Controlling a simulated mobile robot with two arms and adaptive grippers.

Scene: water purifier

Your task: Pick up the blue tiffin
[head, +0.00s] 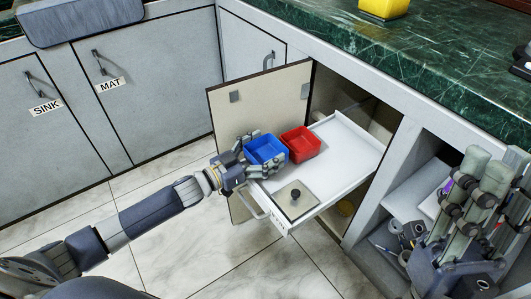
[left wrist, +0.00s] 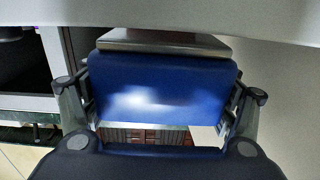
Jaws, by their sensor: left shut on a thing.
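The blue tiffin (head: 266,149) is an open square box at the left side of the pulled-out white drawer (head: 352,152). My left gripper (head: 257,156) is shut on it, with fingers on its near and far sides. In the left wrist view the blue tiffin (left wrist: 160,88) fills the space between the fingertips of my left gripper (left wrist: 160,105). Whether its base touches the drawer is hidden. My right gripper (head: 488,180) is at the right, fingers upright and apart, with nothing between them.
A red tiffin (head: 301,144) stands close beside the blue one. A grey lid with a black knob (head: 295,194) lies at the drawer's front. An open cabinet door (head: 260,100) stands behind. The green counter (head: 430,60) overhangs at right. Floor (head: 150,250) is clear.

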